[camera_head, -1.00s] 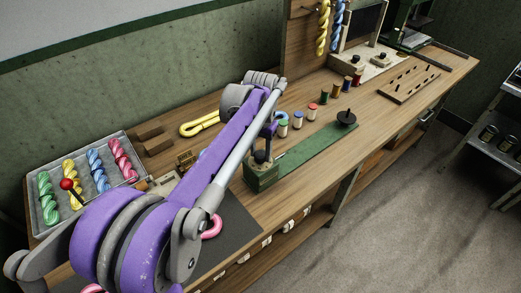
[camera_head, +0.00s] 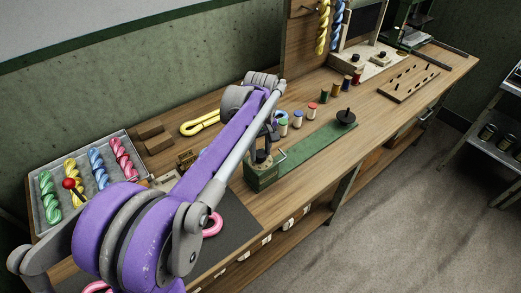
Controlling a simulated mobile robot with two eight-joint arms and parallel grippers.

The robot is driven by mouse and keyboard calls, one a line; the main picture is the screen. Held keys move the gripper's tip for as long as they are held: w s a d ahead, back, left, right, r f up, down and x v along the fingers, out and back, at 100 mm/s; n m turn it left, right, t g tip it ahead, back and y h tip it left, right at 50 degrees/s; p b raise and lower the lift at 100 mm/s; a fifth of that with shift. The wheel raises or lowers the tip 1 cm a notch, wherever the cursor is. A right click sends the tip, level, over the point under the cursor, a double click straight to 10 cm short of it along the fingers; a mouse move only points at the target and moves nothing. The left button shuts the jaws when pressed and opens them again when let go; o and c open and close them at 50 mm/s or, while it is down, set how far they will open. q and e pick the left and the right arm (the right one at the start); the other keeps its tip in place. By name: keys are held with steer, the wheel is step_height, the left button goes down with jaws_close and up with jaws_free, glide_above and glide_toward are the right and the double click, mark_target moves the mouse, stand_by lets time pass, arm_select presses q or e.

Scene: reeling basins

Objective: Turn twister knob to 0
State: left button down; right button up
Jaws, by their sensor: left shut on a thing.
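The twister is a long green board (camera_head: 315,148) on the bench, with a green block (camera_head: 262,178) at its near end. A dark knob (camera_head: 259,157) sits on top of this block, partly hidden by my gripper, and its marks are too small to read. A thin metal crank shows at the block's right side. My left gripper (camera_head: 265,147) points down over the block and is shut on the knob; its fingertips are small and partly hidden behind my purple arm. My right gripper is out of view.
Several thread spools, a black disc (camera_head: 346,116) on the board's far end and a pegged wooden block (camera_head: 410,83) lie farther along. The bench's right front is clear.

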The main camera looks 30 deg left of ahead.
mark_target(261, 154)
arm_select(q)
steer(key=n, duration=0.5)
steer(key=shift+n, duration=0.3)
steer(key=n, duration=0.5)
stand_by(0.4)
steer(key=shift+c, duration=1.8)
jaws_free()
step_height(261, 154, up, 11)
steer(key=p, duration=0.1)
steer(key=shift+f, duration=0.1)
